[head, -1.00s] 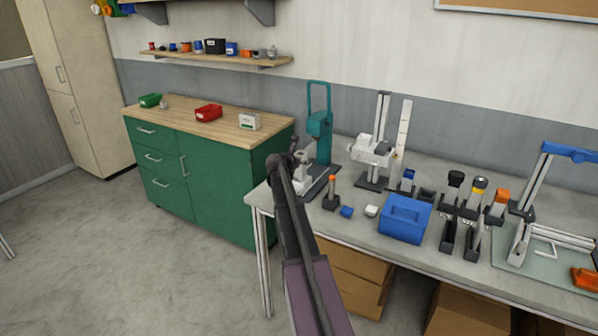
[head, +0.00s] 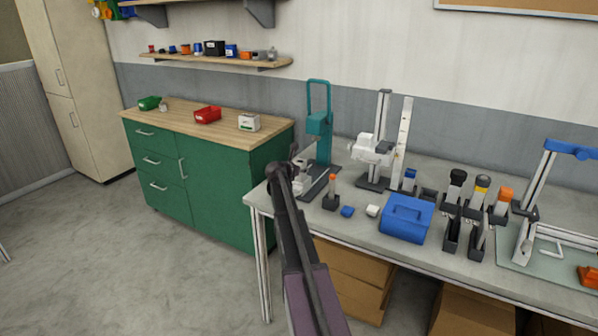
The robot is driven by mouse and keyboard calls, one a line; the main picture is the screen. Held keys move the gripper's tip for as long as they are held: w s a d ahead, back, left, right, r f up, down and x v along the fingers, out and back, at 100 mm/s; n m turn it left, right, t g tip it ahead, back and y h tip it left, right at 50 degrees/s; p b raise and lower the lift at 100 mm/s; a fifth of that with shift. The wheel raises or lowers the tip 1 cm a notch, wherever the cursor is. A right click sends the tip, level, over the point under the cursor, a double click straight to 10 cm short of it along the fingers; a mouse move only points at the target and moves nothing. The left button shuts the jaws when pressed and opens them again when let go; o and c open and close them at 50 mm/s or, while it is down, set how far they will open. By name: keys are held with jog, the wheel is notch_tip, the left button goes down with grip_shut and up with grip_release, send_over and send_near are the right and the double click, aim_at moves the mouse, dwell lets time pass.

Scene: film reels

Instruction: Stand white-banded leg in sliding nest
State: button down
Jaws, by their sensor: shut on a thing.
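My arm reaches up from the bottom centre to the left end of the grey bench. My gripper (head: 298,168) appears as a small pale and dark shape just past the arm's bend, in front of the teal press. It is partly hidden by the arm. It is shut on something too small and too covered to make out. I cannot pick out the white-banded leg for certain. The teal press (head: 319,124) stands upright on a dark base at the bench's left end. I cannot tell whether its partly covered base carries the sliding nest.
A white-headed stand (head: 374,148) is behind. Several capped posts stand farther right.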

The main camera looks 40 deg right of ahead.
jog(key=shift+f, duration=0.15)
jog(key=shift+c, duration=0.6)
grip_release()
jog(key=shift+r, duration=0.25)
jog(key=shift+s+a+r, duration=0.1)
jog(key=shift+s+a, duration=0.05)
jog(key=shift+a, duration=0.15)
jog(key=p+v, duration=0.4)
jog(key=v, duration=0.7)
jog(key=shift+p, duration=0.3)
jog(key=shift+a+r, duration=0.1)
jog(key=shift+a, duration=0.05)
